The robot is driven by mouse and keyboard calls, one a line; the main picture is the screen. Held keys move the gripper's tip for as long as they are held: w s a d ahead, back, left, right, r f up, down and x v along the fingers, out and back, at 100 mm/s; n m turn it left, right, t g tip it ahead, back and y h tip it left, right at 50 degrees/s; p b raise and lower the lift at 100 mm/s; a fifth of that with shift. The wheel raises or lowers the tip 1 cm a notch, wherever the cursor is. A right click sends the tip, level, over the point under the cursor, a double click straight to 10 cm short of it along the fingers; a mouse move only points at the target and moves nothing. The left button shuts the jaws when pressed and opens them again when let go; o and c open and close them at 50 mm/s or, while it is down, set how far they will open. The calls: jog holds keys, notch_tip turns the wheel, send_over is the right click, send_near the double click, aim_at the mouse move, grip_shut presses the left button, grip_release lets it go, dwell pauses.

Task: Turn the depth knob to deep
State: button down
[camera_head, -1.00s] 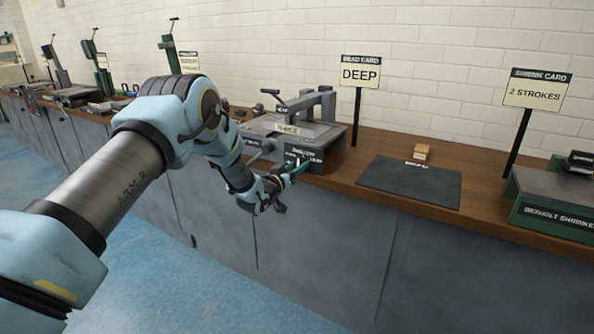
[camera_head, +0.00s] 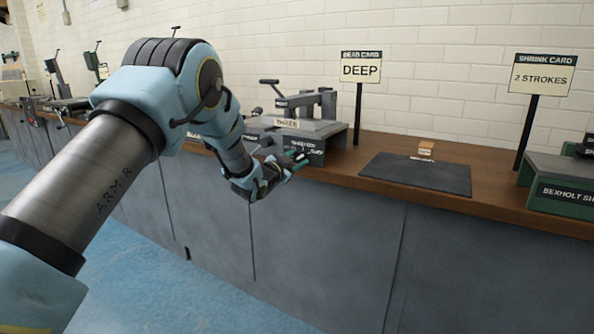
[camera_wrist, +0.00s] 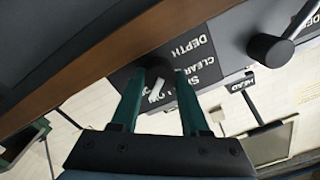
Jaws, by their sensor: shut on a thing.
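The bead machine (camera_head: 318,131) stands on the bench, with a label panel on its front. In the wrist view the dark depth knob (camera_wrist: 160,70) has a pale pointer and sits beside white lettering that includes "DEPTH" and "CLEAR". My gripper (camera_wrist: 159,78) has its two green fingers on either side of the knob, shut on it. In the head view my gripper (camera_head: 298,164) is at the machine's front panel, and the knob is hidden there. The bead card (camera_head: 361,70) behind the machine reads "DEEP".
A dark mat (camera_head: 415,174) lies right of the machine, with a small wooden block (camera_head: 426,148) behind it. The shrink card (camera_head: 541,76) reads "2 STROKES" above a green shrinker (camera_head: 560,180). A second round knob (camera_wrist: 270,49) shows in the wrist view. Floor in front is clear.

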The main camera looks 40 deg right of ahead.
jog(key=shift+f+m+b, duration=0.1)
jog(key=shift+m+b, duration=0.65)
jog(key=shift+m, duration=0.05)
jog(key=shift+c, duration=2)
grip_release()
